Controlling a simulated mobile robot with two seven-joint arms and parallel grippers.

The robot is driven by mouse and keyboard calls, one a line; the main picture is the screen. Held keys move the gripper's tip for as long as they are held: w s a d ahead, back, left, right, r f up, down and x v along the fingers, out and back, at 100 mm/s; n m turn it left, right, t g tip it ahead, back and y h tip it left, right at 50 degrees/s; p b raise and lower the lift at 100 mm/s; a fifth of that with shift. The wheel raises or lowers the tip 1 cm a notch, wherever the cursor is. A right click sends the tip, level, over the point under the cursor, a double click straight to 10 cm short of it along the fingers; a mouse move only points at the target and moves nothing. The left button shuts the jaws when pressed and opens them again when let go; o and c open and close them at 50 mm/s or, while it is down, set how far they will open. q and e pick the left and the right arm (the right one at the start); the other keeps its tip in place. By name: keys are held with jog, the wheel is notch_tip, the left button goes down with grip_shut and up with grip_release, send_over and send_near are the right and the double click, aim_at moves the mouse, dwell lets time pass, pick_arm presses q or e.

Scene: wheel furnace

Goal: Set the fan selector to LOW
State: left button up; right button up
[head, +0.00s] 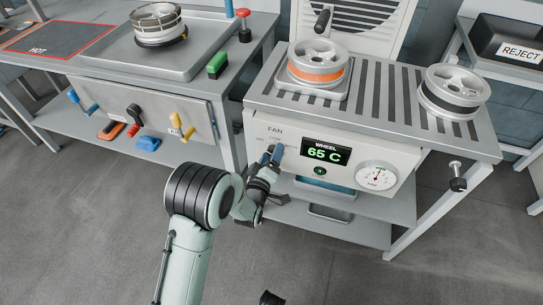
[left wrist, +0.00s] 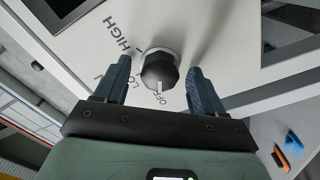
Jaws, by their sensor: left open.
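The fan selector is a black round knob (left wrist: 160,72) on a pale panel, with OFF, LOW and HIGH printed around it in the left wrist view. Its white mark points down in that view, toward the OFF label. My left gripper (left wrist: 158,68) is open, with one blue finger on each side of the knob and gaps showing between them. In the head view my left gripper (head: 269,162) is at the FAN panel (head: 245,126) and hides the knob. My right gripper is not recognisable in either view.
Above is a slatted top (head: 383,100) with an orange-banded wheel (head: 318,65) and a dark-banded wheel (head: 455,93). A bench (head: 150,110) with hanging tools stands left.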

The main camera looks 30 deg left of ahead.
pick_arm(q)
jog(key=c, duration=1)
jog(key=shift+c, duration=0.2)
jog(key=shift+m, duration=0.3)
pick_arm(e)
jog(key=shift+f, duration=0.1)
pick_arm(q)
jog(key=shift+m, duration=6)
